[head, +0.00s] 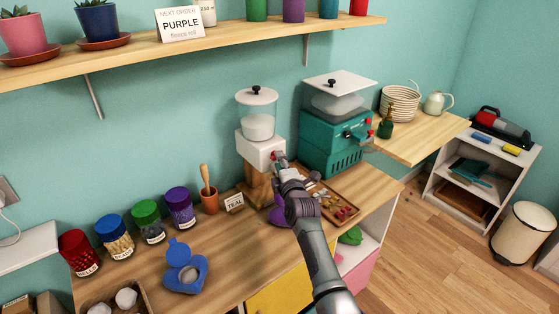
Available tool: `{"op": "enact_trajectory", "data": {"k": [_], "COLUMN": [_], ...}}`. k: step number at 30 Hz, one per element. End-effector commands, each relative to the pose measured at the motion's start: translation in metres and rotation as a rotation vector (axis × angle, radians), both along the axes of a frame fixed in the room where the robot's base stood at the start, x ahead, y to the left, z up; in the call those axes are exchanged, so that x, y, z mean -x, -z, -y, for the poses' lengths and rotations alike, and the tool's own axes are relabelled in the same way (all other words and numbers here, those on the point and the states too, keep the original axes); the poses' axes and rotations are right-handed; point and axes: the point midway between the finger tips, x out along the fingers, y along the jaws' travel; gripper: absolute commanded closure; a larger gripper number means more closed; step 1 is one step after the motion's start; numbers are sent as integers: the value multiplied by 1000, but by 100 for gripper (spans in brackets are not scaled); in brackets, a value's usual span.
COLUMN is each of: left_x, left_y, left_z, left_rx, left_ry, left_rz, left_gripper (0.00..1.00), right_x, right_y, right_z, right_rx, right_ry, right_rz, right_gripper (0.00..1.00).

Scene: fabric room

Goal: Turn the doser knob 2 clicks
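The doser (260,148) stands on the wooden counter, with a white body, a clear hopper of white material, a grey lid and a wooden base. A small red part, apparently its knob (274,155), shows on the front right of the white body. My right gripper (281,164) is right at this part and partly covers it. I cannot tell whether the fingers touch it, or whether they are open or shut. A purple object (278,217) sits below the doser, partly hidden by my arm. My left gripper is out of view.
A teal machine (325,130) with red knobs stands right of the doser, and a tray of small parts (340,207) lies before it. A TEAL card (234,203), a mortar (209,199), several lidded jars (147,222) and a blue heart-shaped object (185,275) lie left.

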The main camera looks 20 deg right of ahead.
Motion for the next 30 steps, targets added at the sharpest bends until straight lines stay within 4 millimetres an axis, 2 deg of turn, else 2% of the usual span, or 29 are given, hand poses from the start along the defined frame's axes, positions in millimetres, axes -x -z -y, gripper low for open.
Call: {"op": "enact_trajectory", "data": {"k": [6, 14, 21, 30], "left_x": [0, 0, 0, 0], "left_y": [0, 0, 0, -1], "left_z": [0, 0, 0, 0], "left_rx": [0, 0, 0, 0], "left_ry": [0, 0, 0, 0], "left_rz": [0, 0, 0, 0], "left_gripper": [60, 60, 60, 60], "right_x": [-11, -12, -12, -11], "right_y": [0, 0, 0, 0], "right_z": [1, 1, 1, 1], "right_rx": [0, 0, 0, -7], "right_ry": [1, 1, 1, 1], "right_rz": [0, 0, 0, -4], "right_gripper": [66, 66, 100, 100]}}
